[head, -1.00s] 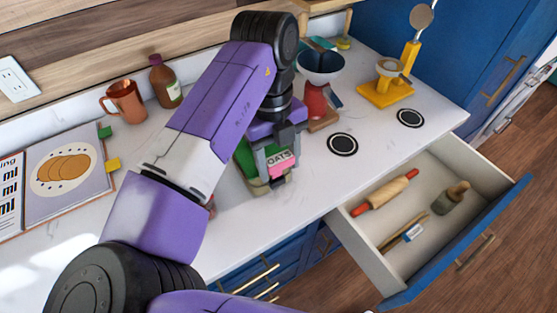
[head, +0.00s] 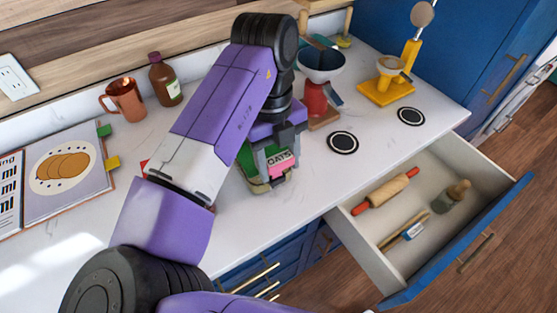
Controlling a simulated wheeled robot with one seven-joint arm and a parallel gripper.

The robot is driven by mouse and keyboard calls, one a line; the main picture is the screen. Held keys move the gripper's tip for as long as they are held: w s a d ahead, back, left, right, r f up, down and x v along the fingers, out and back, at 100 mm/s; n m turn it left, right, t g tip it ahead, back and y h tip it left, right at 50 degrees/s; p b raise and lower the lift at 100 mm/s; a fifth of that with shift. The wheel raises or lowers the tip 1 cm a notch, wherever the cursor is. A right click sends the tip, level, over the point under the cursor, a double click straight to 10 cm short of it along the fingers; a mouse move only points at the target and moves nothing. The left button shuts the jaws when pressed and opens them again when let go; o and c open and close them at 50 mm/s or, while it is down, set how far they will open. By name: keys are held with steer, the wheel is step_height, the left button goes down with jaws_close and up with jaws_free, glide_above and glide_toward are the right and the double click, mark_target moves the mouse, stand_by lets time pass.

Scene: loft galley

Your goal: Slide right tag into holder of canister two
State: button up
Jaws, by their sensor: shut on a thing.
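My gripper (head: 279,164) points down over the counter and is shut on a pink tag (head: 284,165) that reads OATS. Just behind and left of it is a green canister (head: 246,159) with a pale lower edge, largely hidden by my gripper and arm. The tag overlaps the canister's front in the picture. The canister's holder is hidden, so I cannot tell whether the tag touches it or sits in it. No number shows on the canister.
A mug (head: 124,100), a brown bottle (head: 165,80) and an open cookbook (head: 65,170) are at left. A red scale (head: 315,100) and a yellow stand (head: 386,92) are behind, right. Black discs (head: 342,143) lie nearby. An open drawer (head: 360,235) holds a rolling pin (head: 385,192).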

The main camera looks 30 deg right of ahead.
steer(key=shift+f+b, duration=0.65)
steer(key=shift+f, duration=0.4)
stand_by(2.1)
steer(key=o, duration=1.4)
steer(key=o, duration=0.5)
steer(key=shift+r, duration=0.15)
steer(key=shift+r+p, duration=2.65)
steer(key=shift+r, duration=0.75)
